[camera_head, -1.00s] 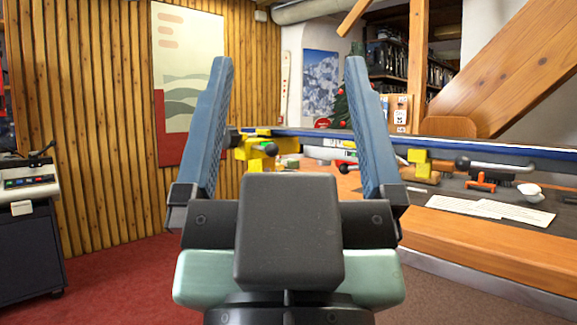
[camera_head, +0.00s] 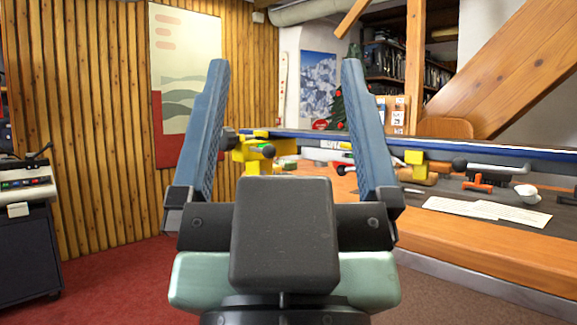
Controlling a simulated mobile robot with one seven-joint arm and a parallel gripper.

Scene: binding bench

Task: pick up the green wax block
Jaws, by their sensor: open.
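My gripper (camera_head: 285,62) is in the middle of the view, its two blue fingers pointing up and spread wide. It is open, with nothing between the fingertips. A small green spot (camera_head: 268,151) shows between the fingers, at the yellow clamp on the far left part of the bench. It is too small to tell whether it is the green wax block or a part of the clamp. I cannot make out the wax block for sure elsewhere. My gripper's body and right finger hide part of the bench.
The wooden bench (camera_head: 480,247) runs along the right, with a blue-edged bar above its top. A dark cabinet (camera_head: 28,255) stands left. Red carpet between is clear.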

